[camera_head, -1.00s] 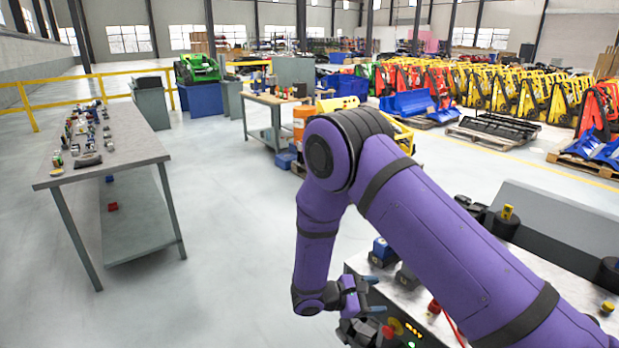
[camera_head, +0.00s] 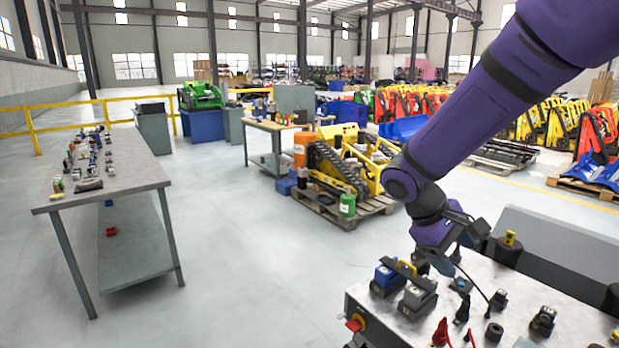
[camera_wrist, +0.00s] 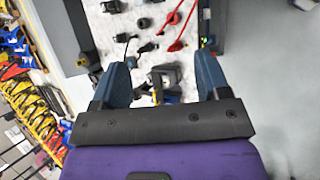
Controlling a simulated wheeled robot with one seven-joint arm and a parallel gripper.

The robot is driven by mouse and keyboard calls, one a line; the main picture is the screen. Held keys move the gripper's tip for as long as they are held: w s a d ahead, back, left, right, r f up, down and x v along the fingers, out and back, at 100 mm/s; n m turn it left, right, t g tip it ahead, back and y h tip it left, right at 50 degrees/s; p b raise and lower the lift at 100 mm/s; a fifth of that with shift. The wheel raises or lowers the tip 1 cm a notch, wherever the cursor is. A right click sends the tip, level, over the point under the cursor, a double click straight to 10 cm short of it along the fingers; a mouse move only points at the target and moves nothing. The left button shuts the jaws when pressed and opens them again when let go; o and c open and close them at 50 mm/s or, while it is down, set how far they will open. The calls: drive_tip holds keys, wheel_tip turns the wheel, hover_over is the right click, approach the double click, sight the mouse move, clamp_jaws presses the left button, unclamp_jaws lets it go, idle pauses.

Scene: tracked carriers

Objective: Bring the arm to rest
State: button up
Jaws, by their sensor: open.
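My purple arm reaches in from the upper right of the head view, and its gripper (camera_head: 436,266) points down over the light-topped bench at the lower right. In the wrist view my gripper (camera_wrist: 162,66) has two blue fingers standing wide apart. A small dark-and-grey part (camera_wrist: 165,77) appears between them, with the speckled bench top (camera_wrist: 122,32) beneath. I see nothing held. In the head view the fingertips are small and partly hidden, so their exact height above the bench is unclear.
Blue (camera_head: 386,280) and grey (camera_head: 416,300) blocks stand on the bench near my gripper. A red knob (camera_head: 356,323) is on its left side, and red cables and several small dark parts lie on top.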

drive_tip(key=s+d+r+m+t+y, duration=0.1)
drive_tip(key=s+r+m+t+y, duration=0.2)
drive_tip(key=s+r, duration=0.3)
drive_tip(key=s+d+r+m+t+y, duration=0.2)
drive_tip(key=s+r, duration=0.5)
drive_tip(key=s, duration=0.6)
drive_tip(key=shift+d+r+m+t+y, duration=0.25)
drive_tip(key=shift+m+t+y, duration=0.45)
drive_tip(key=shift+t+y, duration=0.25)
drive_tip(key=shift+f, duration=0.1)
idle(0.4)
